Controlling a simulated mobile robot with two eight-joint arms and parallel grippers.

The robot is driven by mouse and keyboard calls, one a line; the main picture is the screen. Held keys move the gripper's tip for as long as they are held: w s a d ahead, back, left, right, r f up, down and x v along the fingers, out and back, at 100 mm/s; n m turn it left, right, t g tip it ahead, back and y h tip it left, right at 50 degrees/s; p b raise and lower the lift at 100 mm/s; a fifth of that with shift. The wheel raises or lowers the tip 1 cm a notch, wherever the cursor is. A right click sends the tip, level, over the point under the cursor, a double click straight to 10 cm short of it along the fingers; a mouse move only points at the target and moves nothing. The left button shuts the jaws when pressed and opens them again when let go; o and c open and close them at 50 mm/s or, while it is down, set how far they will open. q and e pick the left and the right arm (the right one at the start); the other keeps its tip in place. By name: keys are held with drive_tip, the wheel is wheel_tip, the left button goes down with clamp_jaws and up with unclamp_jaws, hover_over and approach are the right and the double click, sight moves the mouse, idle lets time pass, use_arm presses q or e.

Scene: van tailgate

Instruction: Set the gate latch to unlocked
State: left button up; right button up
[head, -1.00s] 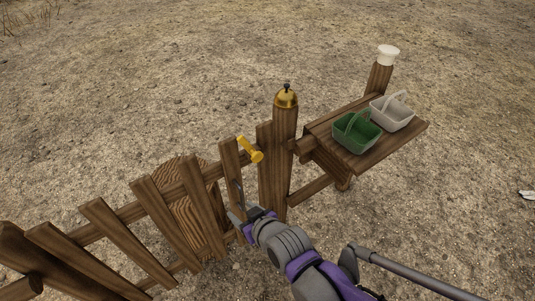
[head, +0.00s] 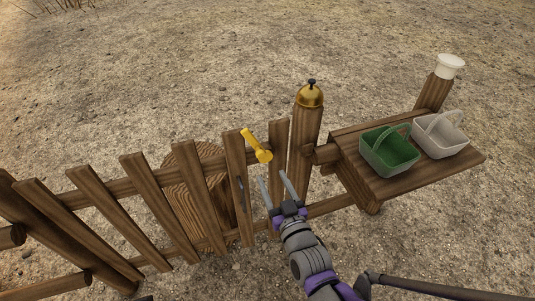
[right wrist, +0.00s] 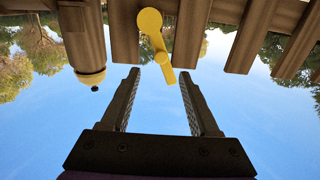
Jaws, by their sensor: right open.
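The yellow gate latch (head: 257,146) is mounted near the top of the wooden gate (head: 186,197), beside the post with the brass bell. Its lever slants from upper left to lower right in the head view. My right gripper (head: 274,176) is open and empty, just below the latch in the head view, its fingers pointing up. In the right wrist view the latch (right wrist: 152,24) shows ahead, with its lower end between the open fingertips (right wrist: 159,72). Contact cannot be told. My left gripper is not in view.
A brass bell (head: 310,95) tops the gate post (head: 304,140). To the right, a wooden shelf (head: 400,187) carries a green basket (head: 376,158) and a pale basket (head: 430,148). A white-capped post (head: 434,92) stands behind. The bare ground beyond is open.

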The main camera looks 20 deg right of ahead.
sight(261, 157)
drive_tip(key=w, duration=1)
drive_tip(key=shift+w+a+b, duration=0.3)
drive_tip(key=shift+b, duration=0.05)
clamp_jaws()
idle(0.9)
